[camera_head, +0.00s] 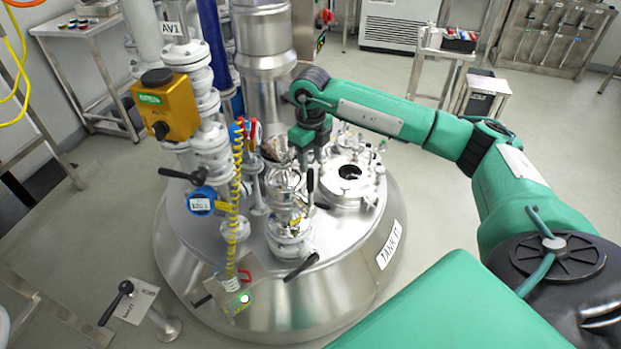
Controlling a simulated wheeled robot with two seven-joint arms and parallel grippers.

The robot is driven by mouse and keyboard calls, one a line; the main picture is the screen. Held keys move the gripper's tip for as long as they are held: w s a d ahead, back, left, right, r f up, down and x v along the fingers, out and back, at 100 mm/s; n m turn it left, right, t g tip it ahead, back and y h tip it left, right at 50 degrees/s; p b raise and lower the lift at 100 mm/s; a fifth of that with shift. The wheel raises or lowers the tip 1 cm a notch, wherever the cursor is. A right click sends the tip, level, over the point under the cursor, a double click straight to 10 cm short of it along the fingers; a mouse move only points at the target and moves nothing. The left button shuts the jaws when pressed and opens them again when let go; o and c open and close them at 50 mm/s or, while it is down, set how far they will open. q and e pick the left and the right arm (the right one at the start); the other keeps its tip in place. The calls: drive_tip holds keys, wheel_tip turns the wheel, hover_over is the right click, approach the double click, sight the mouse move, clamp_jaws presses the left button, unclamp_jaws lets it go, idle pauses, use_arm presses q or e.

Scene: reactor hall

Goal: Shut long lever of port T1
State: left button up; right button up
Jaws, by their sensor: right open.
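The tank marked TANK T1 (390,245) stands in the middle, a wide steel vessel with fittings on its lid. A glass-and-steel port column (288,205) rises from the lid's front. A dark upright lever (310,181) stands at this column's right side, and a black lever (301,267) slants out at its foot. No label shows which one is the long lever. My right gripper (304,158) points down just above the column's top, open. Its fingertips are small and partly hidden, so contact with a lever cannot be told. My left gripper is out of view.
A yellow actuator box (165,105) and white valve stack (211,140) stand left of the port. A coiled yellow hose (237,180) hangs beside it. A round open hatch (349,172) lies to the right. A lever post (140,305) stands front left.

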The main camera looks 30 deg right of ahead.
sight(310, 188)
wheel_tip(310, 188, down, 8)
drive_tip(key=shift+r+p, duration=0.25)
drive_tip(key=shift+p, duration=0.4)
drive_tip(key=shift+f, duration=0.5)
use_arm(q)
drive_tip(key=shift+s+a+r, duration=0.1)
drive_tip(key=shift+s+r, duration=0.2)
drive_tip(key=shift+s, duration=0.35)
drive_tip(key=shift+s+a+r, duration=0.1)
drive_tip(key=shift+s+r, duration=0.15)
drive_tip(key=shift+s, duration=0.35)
use_arm(e)
clamp_jaws()
